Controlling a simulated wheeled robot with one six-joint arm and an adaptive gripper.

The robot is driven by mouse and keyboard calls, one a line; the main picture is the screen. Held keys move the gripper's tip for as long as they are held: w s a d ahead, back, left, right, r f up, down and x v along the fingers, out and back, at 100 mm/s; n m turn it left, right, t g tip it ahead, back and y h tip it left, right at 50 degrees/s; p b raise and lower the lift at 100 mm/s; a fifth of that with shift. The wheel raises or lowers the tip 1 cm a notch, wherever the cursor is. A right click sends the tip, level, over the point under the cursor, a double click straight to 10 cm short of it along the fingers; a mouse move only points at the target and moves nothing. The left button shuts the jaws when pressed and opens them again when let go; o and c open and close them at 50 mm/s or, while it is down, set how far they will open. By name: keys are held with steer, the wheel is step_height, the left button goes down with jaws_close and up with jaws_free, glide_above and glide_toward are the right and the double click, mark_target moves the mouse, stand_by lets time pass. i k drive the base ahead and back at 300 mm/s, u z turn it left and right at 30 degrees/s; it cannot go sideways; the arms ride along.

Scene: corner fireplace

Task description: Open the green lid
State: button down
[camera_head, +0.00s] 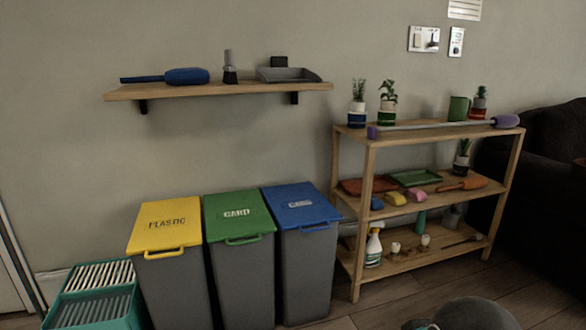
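The green lid (236,214) lies flat and closed on the middle grey bin (240,280). It is marked "CARD" and has a green handle (243,240) at its front edge. My gripper's fingers are not visible. A dark rounded part, probably of my own arm, shows at the bottom edge right of centre, well to the right of the green-lidded bin and apart from it.
A yellow-lidded bin (165,226) stands close on the left and a blue-lidded bin (299,206) close on the right. A wall shelf (220,90) hangs above. A wooden rack (362,220) stands right; a teal crate (95,295) left. Some floor is clear in front of the rack.

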mark_target(234, 214)
steer(key=z, duration=2)
steer(key=k, duration=1.05)
steer(key=u, duration=1.8)
steer(key=i, duration=1)
steer(key=u, duration=0.05)
